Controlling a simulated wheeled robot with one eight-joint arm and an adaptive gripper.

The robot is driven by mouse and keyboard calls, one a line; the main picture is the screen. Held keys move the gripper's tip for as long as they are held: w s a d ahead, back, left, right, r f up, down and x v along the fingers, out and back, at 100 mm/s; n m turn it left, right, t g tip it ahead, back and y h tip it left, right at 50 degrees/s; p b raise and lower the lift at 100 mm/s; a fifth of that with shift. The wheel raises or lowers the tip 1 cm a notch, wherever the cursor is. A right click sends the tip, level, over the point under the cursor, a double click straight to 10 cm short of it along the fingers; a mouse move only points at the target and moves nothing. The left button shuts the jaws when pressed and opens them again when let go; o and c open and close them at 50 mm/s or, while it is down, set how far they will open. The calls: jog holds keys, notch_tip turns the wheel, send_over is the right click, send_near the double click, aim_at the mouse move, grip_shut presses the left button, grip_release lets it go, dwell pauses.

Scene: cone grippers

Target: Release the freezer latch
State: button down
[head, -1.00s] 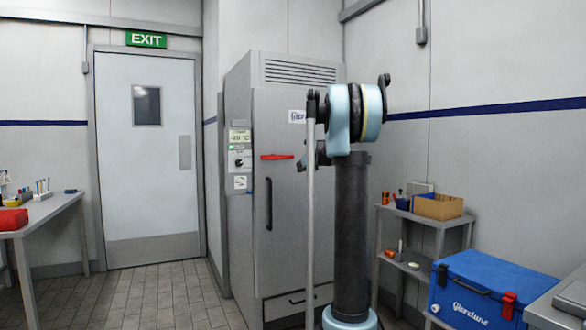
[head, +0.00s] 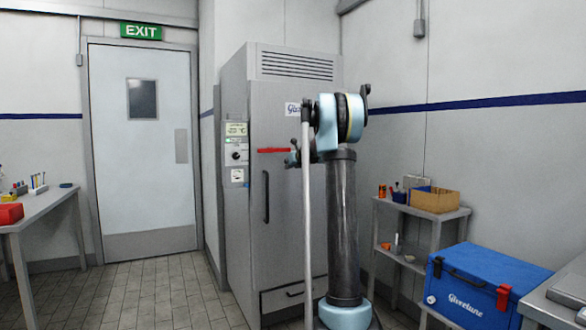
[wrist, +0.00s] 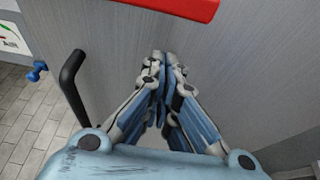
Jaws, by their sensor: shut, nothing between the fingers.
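The red freezer latch (head: 273,150) is a bar lying roughly level on the front of the tall grey freezer (head: 290,120). In the wrist view the latch (wrist: 170,6) crosses the top edge, partly cut off. My gripper (wrist: 163,62) is shut and empty, its fingertips together just below the latch in that picture, in front of the grey door. In the head view my gripper (head: 292,157) is small and partly hidden by my arm, at the latch's right end. I cannot tell whether it touches the latch.
A black vertical door handle (head: 266,197) is below the latch; it also shows in the wrist view (wrist: 70,88). A control panel (head: 236,150) is on the freezer's side. A blue cooler (head: 470,290) and a shelf (head: 420,212) stand right. Floor is clear at left.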

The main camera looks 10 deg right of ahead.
jog(key=shift+s+r, duration=0.2)
jog(key=shift+r, duration=1.6)
